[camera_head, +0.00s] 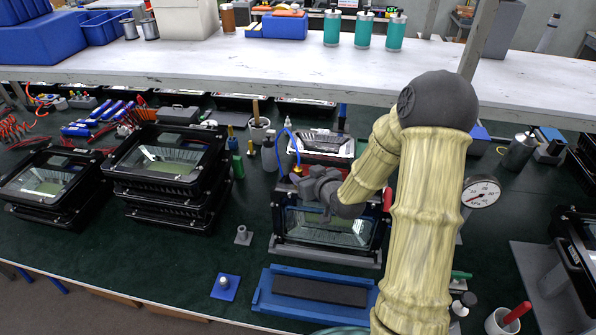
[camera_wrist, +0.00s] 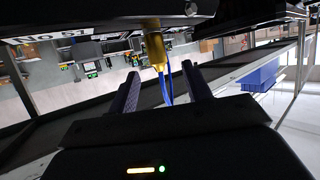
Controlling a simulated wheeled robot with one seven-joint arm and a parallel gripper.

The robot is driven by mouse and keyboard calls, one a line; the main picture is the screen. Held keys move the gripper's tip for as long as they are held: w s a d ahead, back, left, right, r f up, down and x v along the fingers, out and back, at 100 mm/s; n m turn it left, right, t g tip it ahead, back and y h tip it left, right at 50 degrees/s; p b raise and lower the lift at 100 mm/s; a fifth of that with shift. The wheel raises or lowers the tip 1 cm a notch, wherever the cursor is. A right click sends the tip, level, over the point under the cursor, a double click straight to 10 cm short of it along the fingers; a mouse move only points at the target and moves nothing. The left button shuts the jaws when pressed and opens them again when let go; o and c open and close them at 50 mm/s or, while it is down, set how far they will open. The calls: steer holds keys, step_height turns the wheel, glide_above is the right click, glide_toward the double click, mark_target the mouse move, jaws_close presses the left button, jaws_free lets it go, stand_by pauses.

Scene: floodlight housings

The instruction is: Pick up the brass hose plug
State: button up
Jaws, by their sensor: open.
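The brass hose plug (camera_wrist: 155,50) shows in the wrist view as a gold fitting with a thin blue hose (camera_wrist: 167,88) running from it. It lies just beyond and between the two fingers of my gripper (camera_wrist: 161,70), which is open with a gap on both sides of the hose. In the head view my gripper (camera_head: 306,184) is at the upper left of a floodlight housing (camera_head: 330,226) with a glass front. The blue hose (camera_head: 287,137) arches up behind it. The plug is largely hidden there by the gripper.
Stacked housings (camera_head: 165,160) stand to the left. A blue tray (camera_head: 314,293) lies in front of the housing. A pressure gauge (camera_head: 481,192) stands to the right, beyond my arm. A white shelf (camera_head: 270,62) crosses behind.

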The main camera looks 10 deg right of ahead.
mark_target(299, 169)
steer(key=shift+w, duration=0.15)
steer(key=p+x, duration=0.3)
steer(key=x, duration=0.1)
steer(key=shift+w+r, duration=0.1)
steer(key=shift+r, duration=0.05)
steer(key=shift+w+a+f, duration=0.1)
steer(key=shift+w+f, duration=0.25)
steer(key=shift+w, duration=0.2)
jaws_close()
stand_by(0.4)
steer(key=shift+r, duration=0.1)
step_height(299, 169, up, 10)
steer(key=b, duration=0.2)
steer(key=shift+b, duration=0.3)
